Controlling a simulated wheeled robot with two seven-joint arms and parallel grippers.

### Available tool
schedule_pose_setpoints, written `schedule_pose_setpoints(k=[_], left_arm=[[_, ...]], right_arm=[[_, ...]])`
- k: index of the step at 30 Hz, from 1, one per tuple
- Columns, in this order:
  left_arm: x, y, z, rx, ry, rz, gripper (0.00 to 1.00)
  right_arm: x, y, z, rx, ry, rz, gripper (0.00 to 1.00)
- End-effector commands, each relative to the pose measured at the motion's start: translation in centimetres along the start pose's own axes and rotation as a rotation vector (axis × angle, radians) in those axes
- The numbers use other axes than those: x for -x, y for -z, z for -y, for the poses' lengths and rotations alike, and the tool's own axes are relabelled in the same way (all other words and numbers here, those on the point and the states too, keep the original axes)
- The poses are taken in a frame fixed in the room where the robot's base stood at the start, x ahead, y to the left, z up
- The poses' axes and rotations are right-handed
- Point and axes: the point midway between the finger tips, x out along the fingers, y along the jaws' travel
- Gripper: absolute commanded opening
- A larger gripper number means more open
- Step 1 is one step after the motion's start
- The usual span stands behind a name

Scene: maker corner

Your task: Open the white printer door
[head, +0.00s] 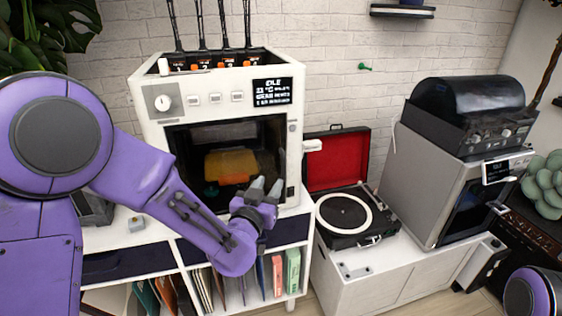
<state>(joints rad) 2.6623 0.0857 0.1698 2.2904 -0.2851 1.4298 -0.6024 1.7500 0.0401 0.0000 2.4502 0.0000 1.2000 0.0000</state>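The white printer (145,125) stands on a white cabinet at the centre, with a dial and a small display above its front. Its dark see-through door (190,150) looks shut, and an orange-yellow object (232,164) shows through it. A small white block (312,145) sticks out at the printer's right edge; I cannot tell if it is the door's handle. My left gripper (267,186) is in front of the door's lower right part, its two grey fingers pointing up and apart, with nothing between them. My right gripper is out of view.
A record player (345,215) with an open red-lined lid stands to the right on a low white cabinet (365,285). A second, grey printer (425,180) stands farther right. Folders fill the shelf below the white printer. A plant (35,45) hangs at the upper left.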

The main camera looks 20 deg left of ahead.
Motion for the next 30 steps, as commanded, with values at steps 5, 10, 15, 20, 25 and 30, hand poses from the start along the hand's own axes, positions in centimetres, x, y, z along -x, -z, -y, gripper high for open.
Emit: schedule_pose_setpoints(k=[5, 10, 15, 20, 25, 30], left_arm=[[-3.4, 0.2, 0.0, 0.002, 0.000, 0.001, 0.39], [-7.2, 0.1, 0.0, 0.002, 0.000, 0.002, 0.39], [-9.5, -0.1, 0.0, 0.002, 0.001, 0.003, 0.39], [-10.1, -0.2, 0.0, 0.001, 0.000, 0.004, 0.39], [-10.0, -0.2, 0.0, 0.002, 0.000, 0.004, 0.36], [-10.0, -0.2, 0.0, 0.002, 0.000, 0.003, 0.00]], right_arm=[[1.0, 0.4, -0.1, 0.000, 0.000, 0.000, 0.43], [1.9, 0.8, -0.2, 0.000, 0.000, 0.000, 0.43], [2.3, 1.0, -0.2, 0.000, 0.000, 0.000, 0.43], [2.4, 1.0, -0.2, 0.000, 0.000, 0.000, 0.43], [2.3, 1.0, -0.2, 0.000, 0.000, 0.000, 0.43], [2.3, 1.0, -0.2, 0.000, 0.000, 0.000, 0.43]])
